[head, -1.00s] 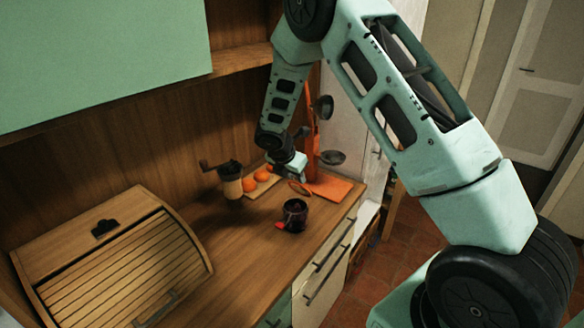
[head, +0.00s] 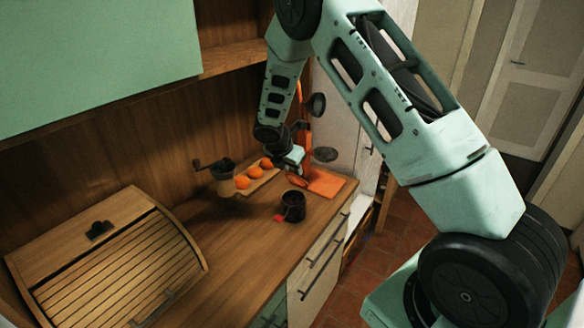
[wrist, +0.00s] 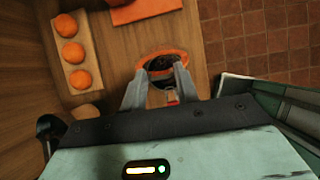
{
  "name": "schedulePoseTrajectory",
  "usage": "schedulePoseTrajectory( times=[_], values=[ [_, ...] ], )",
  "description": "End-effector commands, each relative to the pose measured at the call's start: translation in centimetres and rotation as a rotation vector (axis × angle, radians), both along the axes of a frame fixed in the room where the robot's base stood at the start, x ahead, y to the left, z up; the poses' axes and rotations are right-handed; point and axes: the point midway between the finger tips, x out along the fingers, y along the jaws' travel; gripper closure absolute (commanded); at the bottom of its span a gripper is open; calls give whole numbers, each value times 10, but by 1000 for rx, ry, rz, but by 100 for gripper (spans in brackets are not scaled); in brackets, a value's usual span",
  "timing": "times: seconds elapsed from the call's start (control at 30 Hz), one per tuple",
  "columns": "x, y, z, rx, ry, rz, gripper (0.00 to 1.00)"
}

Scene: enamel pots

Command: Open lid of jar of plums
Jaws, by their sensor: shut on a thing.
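The jar of plums (head: 293,206) is a small dark pot with a red tab at its side, standing on the counter in the head view. Its top looks open and dark. The lid (head: 298,182) shows as an orange-rimmed disc just behind and above the jar, at my gripper (head: 296,172). In the wrist view the lid (wrist: 165,55) is an orange ring at the fingertips, tilted. My gripper (wrist: 160,80) is shut on the lid, its fingers apart around it.
Several oranges (head: 242,182) lie on a board left of my gripper, by a coffee grinder (head: 225,176). An orange board (head: 326,182) lies at the right. A bread box (head: 105,260) stands at the front left. The counter between it and the jar is clear.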

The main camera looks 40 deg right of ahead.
Motion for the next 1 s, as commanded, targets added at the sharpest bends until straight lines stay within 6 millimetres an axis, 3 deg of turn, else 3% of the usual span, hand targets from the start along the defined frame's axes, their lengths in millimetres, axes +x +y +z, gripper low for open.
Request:
schedulePoseTrajectory(
  times=[0.53,0.57,0.63,1.0],
  values=[
    [0,1,0,2,-1,1,100],
    [0,1,0,2,-1,1,64],
    [0,1,0,2,-1,1,47],
    [0,3,4,1,-3,1,47]
  ],
)
